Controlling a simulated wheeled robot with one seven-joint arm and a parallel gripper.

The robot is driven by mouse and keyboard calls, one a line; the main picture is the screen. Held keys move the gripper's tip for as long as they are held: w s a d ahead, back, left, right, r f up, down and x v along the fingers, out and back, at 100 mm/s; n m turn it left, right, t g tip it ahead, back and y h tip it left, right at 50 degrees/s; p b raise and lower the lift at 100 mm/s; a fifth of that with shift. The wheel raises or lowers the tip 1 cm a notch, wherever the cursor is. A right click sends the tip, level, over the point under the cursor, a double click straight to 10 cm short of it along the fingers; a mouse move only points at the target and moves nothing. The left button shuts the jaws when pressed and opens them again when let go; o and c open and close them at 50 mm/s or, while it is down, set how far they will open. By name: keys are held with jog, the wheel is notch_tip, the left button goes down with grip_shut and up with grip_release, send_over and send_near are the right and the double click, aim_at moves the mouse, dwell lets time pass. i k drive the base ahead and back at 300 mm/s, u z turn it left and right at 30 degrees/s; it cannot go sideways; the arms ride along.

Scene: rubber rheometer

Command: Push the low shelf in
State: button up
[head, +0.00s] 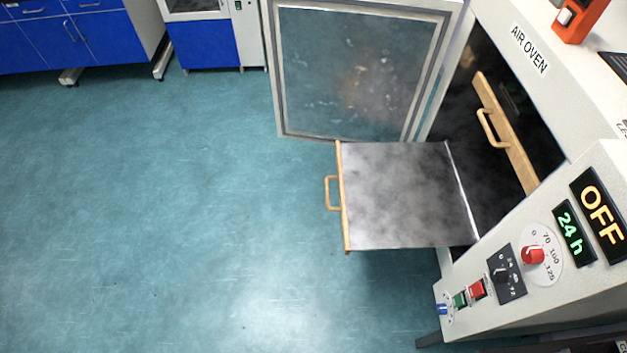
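The low shelf (400,195) is a flat grey metal plate with a wooden front strip and a wooden handle (328,193). It sticks out to the left from the open chamber of the air oven (480,25). A second, upper shelf front (505,130), also wooden with a handle, sits at the oven's opening, above and to the right of the low shelf. The oven door (355,70) stands open at the back, with a glass pane. My gripper is not in view, so nothing shows touching the low shelf.
The oven's control panel (520,265) at the lower right has knobs, switches and displays reading "OFF" and "24 h". An orange device (580,20) stands on top of the oven. Blue cabinets (75,40) stand at the back left. The teal floor (160,210) left of the shelf is clear.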

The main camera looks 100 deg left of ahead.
aim_at(402, 195)
jog(key=u, duration=3.7)
jog(key=i, duration=0.65)
jog(key=z, duration=2.1)
